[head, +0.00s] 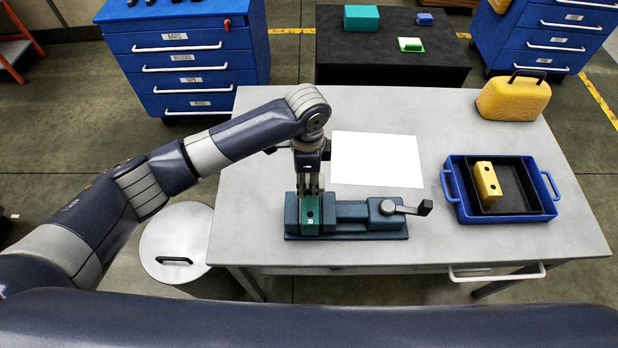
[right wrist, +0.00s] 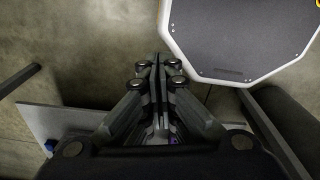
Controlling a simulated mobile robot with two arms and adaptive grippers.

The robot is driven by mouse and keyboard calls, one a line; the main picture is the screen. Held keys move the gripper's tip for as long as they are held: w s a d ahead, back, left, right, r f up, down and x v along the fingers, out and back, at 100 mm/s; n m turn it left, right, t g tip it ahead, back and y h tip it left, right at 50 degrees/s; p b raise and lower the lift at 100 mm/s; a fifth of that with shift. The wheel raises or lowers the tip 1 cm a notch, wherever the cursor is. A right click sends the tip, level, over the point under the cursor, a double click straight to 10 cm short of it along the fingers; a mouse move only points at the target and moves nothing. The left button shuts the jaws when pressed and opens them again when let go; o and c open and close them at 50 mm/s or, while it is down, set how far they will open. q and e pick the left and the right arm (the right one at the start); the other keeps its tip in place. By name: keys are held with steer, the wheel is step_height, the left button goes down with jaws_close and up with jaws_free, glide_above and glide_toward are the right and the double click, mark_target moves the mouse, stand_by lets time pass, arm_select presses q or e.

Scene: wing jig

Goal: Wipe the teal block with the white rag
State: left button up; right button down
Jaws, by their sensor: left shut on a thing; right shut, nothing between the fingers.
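A small teal block (head: 310,222) marked "R" sits at the left part of a dark blue-green vise (head: 365,212) on the grey table. My left gripper (head: 309,192) points down over the block and is shut on it; the fingers hide part of it. I cannot tell whether the vise jaws also grip it. A flat white rectangle (head: 377,159) lies on the table behind the vise; I cannot tell whether it is the rag or a sheet. My right gripper (right wrist: 160,68) is shut and empty in the right wrist view, above the floor.
A blue tray (head: 452,188) with a black inner bin holds a yellow block (head: 487,182) on the right. A yellow case (head: 513,98) stands at the back right corner. The vise handle (head: 412,208) sticks out rightward. A black table (head: 390,58) stands behind.

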arm_select(q)
steer(key=shift+w+r+p, duration=0.1)
steer(key=shift+r+p, duration=0.3)
steer(key=shift+r, duration=0.25)
steer(key=shift+r+p, duration=0.3)
steer(key=shift+p, duration=0.05)
steer(key=shift+r+p, duration=0.65)
steer(key=shift+r, duration=0.05)
arm_select(e)
steer(key=r, duration=0.1)
steer(key=w+r, duration=0.2)
steer(key=shift+a+r, duration=0.1)
steer(key=shift+r, duration=0.15)
steer(key=shift+s, duration=0.15)
steer(key=shift+s, duration=0.3)
arm_select(q)
steer(key=shift+f, duration=0.15)
arm_select(e)
steer(key=shift+s+f, duration=0.1)
steer(key=shift+f, duration=0.05)
